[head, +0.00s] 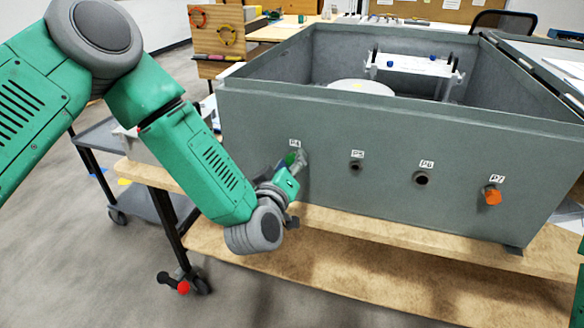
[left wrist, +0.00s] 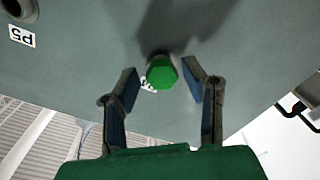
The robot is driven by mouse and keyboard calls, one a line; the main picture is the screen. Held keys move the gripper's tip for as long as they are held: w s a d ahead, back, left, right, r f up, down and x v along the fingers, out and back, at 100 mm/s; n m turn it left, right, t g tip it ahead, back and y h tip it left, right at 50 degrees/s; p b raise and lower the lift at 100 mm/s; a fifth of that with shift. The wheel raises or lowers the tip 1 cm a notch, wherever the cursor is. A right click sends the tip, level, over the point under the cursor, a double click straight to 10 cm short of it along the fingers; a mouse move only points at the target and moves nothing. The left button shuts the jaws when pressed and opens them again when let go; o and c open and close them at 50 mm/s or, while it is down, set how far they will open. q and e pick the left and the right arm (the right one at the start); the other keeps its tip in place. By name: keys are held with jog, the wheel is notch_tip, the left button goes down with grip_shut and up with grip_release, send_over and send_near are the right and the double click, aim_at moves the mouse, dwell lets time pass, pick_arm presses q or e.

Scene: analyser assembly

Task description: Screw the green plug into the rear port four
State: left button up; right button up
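The green plug (head: 291,158) is at the port labelled P4 on the near wall of the grey analyser box (head: 400,130). In the left wrist view the hexagonal head of the green plug (left wrist: 161,72) faces me against the grey wall and partly covers the port's label. How deep it sits in the port cannot be told. My left gripper (head: 295,163) is at this port; in the left wrist view its two fingers (left wrist: 160,68) stand apart on either side of the plug, with gaps visible. My right gripper is out of view.
To the right along the wall are port P5 (head: 356,166), open port P6 (head: 422,178) and an orange plug (head: 492,195) at P7. The box stands on a wooden bench (head: 360,226). A grey cart (head: 105,140) stands to the left.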

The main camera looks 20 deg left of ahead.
pick_arm(q)
jog(key=n+b, duration=0.2)
jog(key=n, duration=0.2)
jog(key=n+b, duration=0.2)
jog(key=n, duration=0.3)
jog(key=n+b, duration=0.3)
jog(key=n, duration=0.1)
jog(key=shift+a+f+h, duration=0.2)
jog(key=shift+f+h, duration=0.1)
jog(key=shift+r+n+b, duration=0.15)
jog(key=shift+n+b, duration=0.35)
jog(key=shift+n, duration=0.7)
jog(key=shift+r, duration=0.2)
jog(key=shift+d, duration=0.1)
grip_shut()
jog(key=shift+n+t+b, duration=0.3)
jog(key=shift+b, duration=0.5)
